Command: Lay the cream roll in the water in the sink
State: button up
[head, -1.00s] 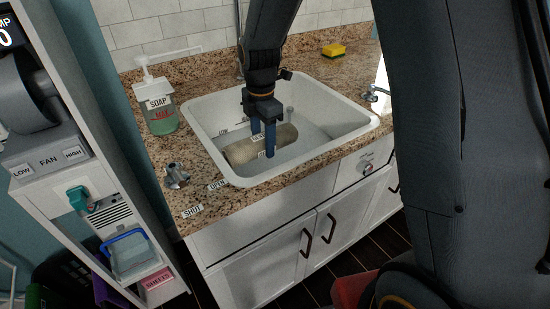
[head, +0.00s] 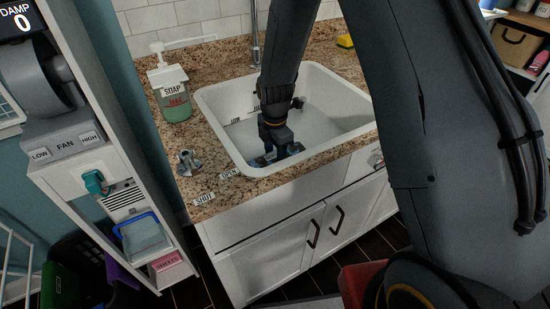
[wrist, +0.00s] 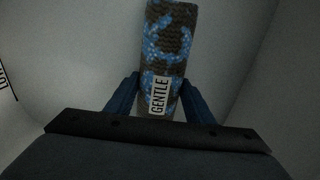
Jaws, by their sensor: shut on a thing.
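In the wrist view a knitted roll (wrist: 165,40), dark brown with blue patches and a GENTLE label, stands lengthwise between the two blue fingers of my gripper (wrist: 160,90), which is shut on it. In the head view my gripper (head: 278,150) is down inside the white sink (head: 215,105), near its front wall. Only a small bluish part of the roll (head: 262,160) shows beside the fingers. The roll's colour looks brown and blue rather than cream. I cannot clearly make out the water surface or whether the roll touches it.
A soap pump bottle (head: 174,100) stands on the granite counter left of the sink. A metal tap handle (head: 188,162) with OPEN and SHUT labels sits at the front left. A yellow sponge (head: 345,41) lies behind. The sink's right part looks clear.

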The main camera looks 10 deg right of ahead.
aim_at(275, 155)
jog(key=shift+f, duration=0.1)
jog(key=o, duration=1.3)
notch_tip(275, 155, up, 12)
jog(key=shift+r+b, duration=0.15)
jog(key=shift+b, duration=0.95)
